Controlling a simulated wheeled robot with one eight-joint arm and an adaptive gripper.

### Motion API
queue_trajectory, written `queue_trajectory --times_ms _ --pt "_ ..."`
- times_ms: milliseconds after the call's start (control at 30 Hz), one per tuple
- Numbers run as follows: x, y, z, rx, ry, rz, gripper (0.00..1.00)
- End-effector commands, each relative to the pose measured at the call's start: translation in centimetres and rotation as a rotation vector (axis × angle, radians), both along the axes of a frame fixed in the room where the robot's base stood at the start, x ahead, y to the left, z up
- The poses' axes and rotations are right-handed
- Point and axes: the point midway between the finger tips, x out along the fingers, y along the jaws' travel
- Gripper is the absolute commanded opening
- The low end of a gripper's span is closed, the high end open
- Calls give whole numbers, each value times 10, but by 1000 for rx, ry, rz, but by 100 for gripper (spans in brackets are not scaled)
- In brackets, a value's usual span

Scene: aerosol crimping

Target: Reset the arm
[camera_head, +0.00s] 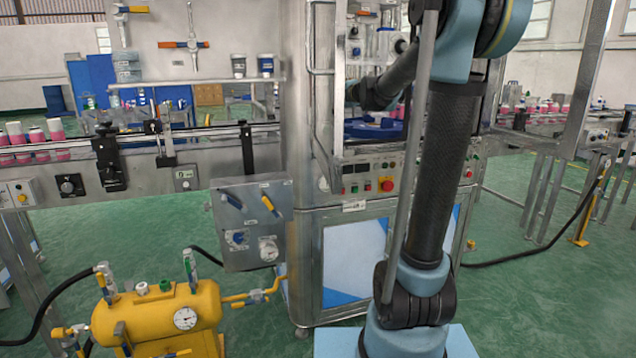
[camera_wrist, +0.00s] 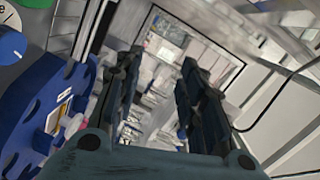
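My arm stands upright in the right half of the head view and reaches into the metal-framed crimping machine (camera_head: 300,120). In the head view my gripper is hidden behind the machine frame and my arm links. In the wrist view my gripper (camera_wrist: 165,85) has its two dark fingers well apart, with nothing between them. A blue notched wheel (camera_wrist: 40,115) lies close on the left of my gripper in the wrist view. It also shows inside the machine in the head view (camera_head: 372,131).
A control panel with a red emergency button (camera_head: 387,184) is on the machine front. A conveyor (camera_head: 190,175) carries pink and white cans at the left. A yellow air tank (camera_head: 160,318) stands front left. Metal posts (camera_head: 570,120) rise at the right. Green floor is open between.

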Motion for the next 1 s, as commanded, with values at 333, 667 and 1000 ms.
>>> queue_trajectory --times_ms 333,667,1000 --pt "-117 -6 -70 -405 69 140 37" --pt "-233 -45 -166 -811 212 248 37" --pt "-324 -101 -245 -1132 379 303 37"
